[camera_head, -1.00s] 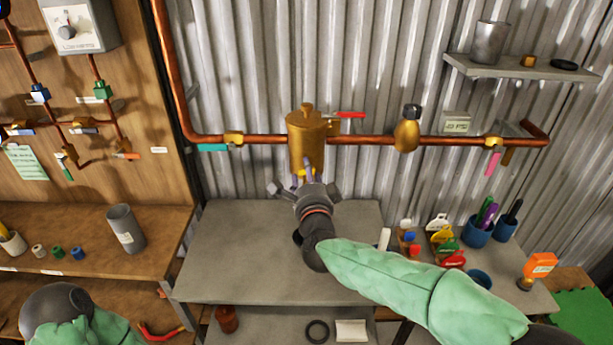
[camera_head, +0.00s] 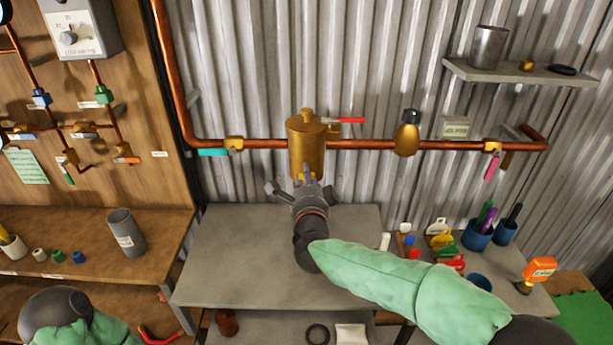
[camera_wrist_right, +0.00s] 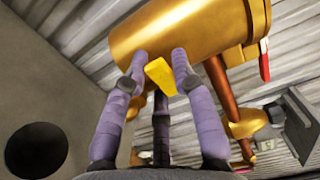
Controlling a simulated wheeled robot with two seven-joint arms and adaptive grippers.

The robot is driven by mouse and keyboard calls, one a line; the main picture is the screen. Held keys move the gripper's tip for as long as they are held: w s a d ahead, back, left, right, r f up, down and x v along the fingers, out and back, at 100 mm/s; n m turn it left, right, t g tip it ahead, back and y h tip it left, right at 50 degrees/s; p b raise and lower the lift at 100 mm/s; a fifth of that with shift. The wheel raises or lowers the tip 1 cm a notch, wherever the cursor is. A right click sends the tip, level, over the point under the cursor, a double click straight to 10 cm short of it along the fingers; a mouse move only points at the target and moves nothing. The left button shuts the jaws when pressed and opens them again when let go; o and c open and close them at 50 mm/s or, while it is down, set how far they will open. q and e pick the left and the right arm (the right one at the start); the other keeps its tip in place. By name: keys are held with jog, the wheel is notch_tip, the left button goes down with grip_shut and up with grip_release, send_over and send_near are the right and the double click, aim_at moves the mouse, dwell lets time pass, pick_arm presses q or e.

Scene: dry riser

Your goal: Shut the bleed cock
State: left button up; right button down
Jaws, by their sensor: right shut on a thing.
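The brass vessel (camera_head: 306,150) hangs in the copper pipe run in front of the corrugated wall. It shows large at the top of the right wrist view (camera_wrist_right: 180,30). A yellow handle (camera_wrist_right: 160,76), which I take to be the bleed cock's, sits under the vessel's lower end. My right gripper (camera_head: 308,180) is directly below the vessel, pointing up. In the right wrist view its purple fingers (camera_wrist_right: 160,70) are shut on the yellow handle. In the head view the fingers hide the handle. My left gripper is out of view; only its arm shows at bottom left.
A red lever (camera_head: 350,120) is right of the vessel, a teal lever (camera_head: 213,152) left, a pink lever (camera_head: 491,168) far right. A grey bench (camera_head: 230,260) below is mostly clear at left. Coloured tags and blue cups (camera_head: 476,235) stand at its right.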

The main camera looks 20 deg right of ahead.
jog(key=shift+m+h, duration=0.5)
jog(key=shift+h, duration=0.2)
jog(key=shift+f, duration=0.1)
jog(key=c, duration=1)
grip_release()
jog(key=v, duration=1.2)
jog(key=shift+r, duration=0.25)
